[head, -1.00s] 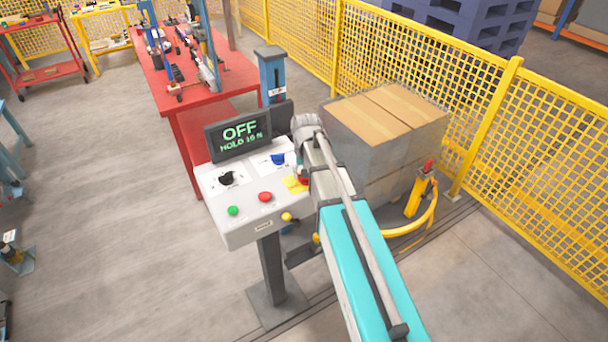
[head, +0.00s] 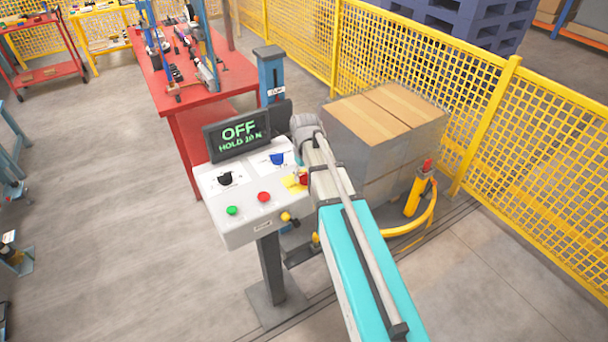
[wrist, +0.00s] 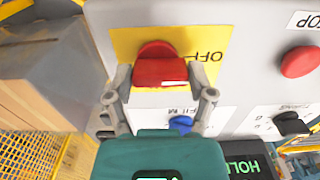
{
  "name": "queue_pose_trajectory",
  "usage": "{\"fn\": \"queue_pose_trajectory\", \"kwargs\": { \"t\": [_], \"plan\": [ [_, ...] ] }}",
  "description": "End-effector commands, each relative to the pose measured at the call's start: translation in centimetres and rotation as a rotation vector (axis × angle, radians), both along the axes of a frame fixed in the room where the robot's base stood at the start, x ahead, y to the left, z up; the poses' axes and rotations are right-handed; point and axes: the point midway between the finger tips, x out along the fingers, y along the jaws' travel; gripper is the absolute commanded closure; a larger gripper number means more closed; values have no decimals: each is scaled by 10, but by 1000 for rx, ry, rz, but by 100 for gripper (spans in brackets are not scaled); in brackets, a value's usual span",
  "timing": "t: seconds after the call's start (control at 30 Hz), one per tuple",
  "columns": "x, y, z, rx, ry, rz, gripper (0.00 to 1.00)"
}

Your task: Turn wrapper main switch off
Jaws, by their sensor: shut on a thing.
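The main switch (wrist: 160,66) is a red handle on a yellow plate (wrist: 125,44), with the letters "OFF" partly showing beside it in the wrist view. My gripper (wrist: 160,84) is shut on the red handle, one finger on each side. In the head view my arm hides the gripper, and only part of the red handle (head: 303,180) and the yellow plate (head: 289,182) shows. The panel's display (head: 238,137) reads "OFF" with a "HOLD" line in newtons below.
The grey control panel (head: 240,225) also carries a black knob (head: 226,179), a blue knob (head: 277,159), a red button (head: 264,197) and a green button (head: 232,211). Wrapped boxes (head: 350,145) stand behind my arm, with a yellow fence (head: 480,135) beyond.

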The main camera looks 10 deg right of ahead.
Motion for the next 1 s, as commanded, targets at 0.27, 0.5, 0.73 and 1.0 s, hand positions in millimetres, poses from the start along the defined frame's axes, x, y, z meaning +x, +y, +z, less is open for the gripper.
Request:
{"fn": "queue_pose_trajectory", "kwargs": {
  "t": [0.27,0.5,0.73,1.0],
  "plan": [
    [4,1,1,2,-8,2,21],
    [2,1,0,1,-4,1,0],
    [1,1,0,1,-3,1,0],
    [-31,1,0,2,-2,-52,0]
  ]
}}
